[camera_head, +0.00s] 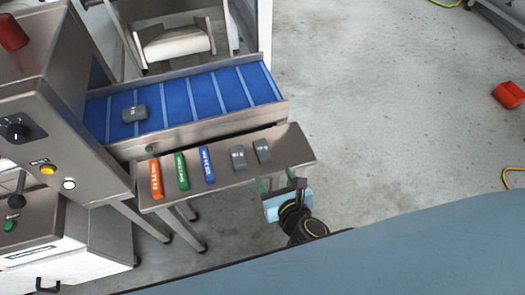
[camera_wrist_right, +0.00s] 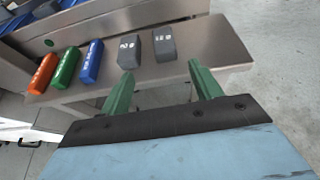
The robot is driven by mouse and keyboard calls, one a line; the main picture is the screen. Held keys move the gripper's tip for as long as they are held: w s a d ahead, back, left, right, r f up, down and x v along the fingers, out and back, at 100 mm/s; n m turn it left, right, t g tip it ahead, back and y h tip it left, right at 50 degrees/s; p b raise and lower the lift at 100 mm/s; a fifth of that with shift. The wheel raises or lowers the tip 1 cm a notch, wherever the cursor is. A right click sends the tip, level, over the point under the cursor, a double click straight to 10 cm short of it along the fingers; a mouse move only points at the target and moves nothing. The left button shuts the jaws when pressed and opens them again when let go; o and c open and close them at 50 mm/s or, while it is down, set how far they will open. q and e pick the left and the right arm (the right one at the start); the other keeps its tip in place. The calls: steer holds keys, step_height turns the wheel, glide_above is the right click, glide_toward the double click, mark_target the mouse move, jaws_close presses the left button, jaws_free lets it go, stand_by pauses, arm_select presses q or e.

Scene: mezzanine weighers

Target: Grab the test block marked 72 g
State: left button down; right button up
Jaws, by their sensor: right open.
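Two dark grey test blocks sit on the steel shelf: a left one (camera_head: 238,156) and a right one (camera_head: 262,151). In the right wrist view the left grey block (camera_wrist_right: 129,51) and the right grey block (camera_wrist_right: 164,45) carry pale marks that I cannot read surely. Another grey block (camera_head: 135,113) lies on the blue belt; its mark is unreadable too. My right gripper (camera_head: 280,184) is open and empty at the shelf's front edge, near the right end. In the wrist view its green fingers (camera_wrist_right: 161,82) point towards the two grey blocks, apart from them. My left gripper is out of view.
The steel shelf (camera_head: 215,178) also holds an orange bar (camera_head: 156,179), a green bar (camera_head: 181,171) and a blue bar (camera_head: 207,165), left of the grey blocks. The blue conveyor (camera_head: 205,98) runs behind it. A machine housing stands left. Shelf right of the blocks is bare.

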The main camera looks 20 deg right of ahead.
mark_target(265, 155)
steer(key=b+x, duration=0.1)
steer(key=x, duration=0.6)
steer(key=shift+w+d+f, duration=0.1)
steer(key=shift+w+f, duration=0.05)
steer(key=shift+w, duration=0.2)
steer(key=x, duration=0.1)
steer(key=b+x, duration=0.1)
steer(key=x, duration=0.1)
steer(key=b+x, duration=0.1)
steer(key=x, duration=0.1)
steer(key=shift+d, duration=0.45)
steer(key=shift+w, duration=0.15)
steer(key=c, duration=1.1)
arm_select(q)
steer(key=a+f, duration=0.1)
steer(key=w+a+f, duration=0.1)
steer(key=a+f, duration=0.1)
